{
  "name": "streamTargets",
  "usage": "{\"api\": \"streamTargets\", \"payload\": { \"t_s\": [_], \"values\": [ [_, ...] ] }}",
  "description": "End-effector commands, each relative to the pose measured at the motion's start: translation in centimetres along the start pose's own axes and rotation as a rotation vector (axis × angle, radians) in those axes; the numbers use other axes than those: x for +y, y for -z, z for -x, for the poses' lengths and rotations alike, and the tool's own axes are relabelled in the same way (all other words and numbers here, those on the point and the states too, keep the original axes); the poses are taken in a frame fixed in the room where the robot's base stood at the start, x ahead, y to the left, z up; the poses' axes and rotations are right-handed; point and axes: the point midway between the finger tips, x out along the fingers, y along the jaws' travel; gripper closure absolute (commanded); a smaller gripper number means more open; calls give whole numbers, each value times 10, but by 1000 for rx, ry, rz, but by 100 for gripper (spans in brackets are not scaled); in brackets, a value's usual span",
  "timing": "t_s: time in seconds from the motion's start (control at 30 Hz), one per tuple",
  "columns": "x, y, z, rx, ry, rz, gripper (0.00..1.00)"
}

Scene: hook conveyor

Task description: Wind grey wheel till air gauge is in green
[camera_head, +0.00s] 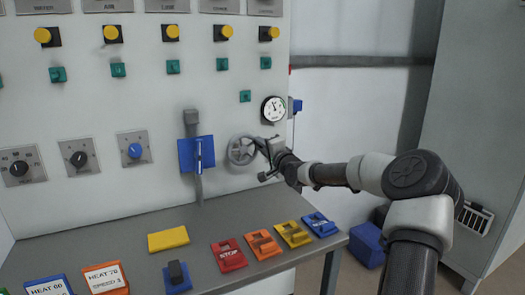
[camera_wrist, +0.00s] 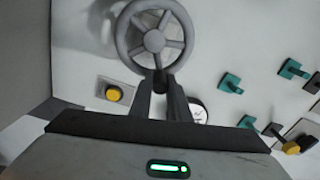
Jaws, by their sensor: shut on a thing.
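The grey wheel (camera_head: 241,150) is a spoked handwheel on the white panel, right of the blue-backed lever. In the wrist view the wheel (camera_wrist: 154,41) shows face-on at the top. In the wrist view both fingers (camera_wrist: 163,80) meet at the rim's lower edge. The round white air gauge (camera_head: 273,109) sits above and right of the wheel. Its needle and any green band are too small to read.
A lever on a blue plate (camera_head: 197,153) stands close left of the wheel. Knobs (camera_head: 134,150) and yellow and green buttons cover the panel. A grey table (camera_head: 120,228) below holds coloured blocks and signs. A blue box (camera_head: 367,245) lies on the floor at right.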

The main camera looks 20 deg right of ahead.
Motion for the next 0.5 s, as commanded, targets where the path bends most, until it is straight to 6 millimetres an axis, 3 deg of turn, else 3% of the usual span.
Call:
{"api": "streamTargets", "payload": {
  "t_s": [0.5],
  "values": [
    [-25, -16, 0, 0, 3, 496, 100]
  ]
}}
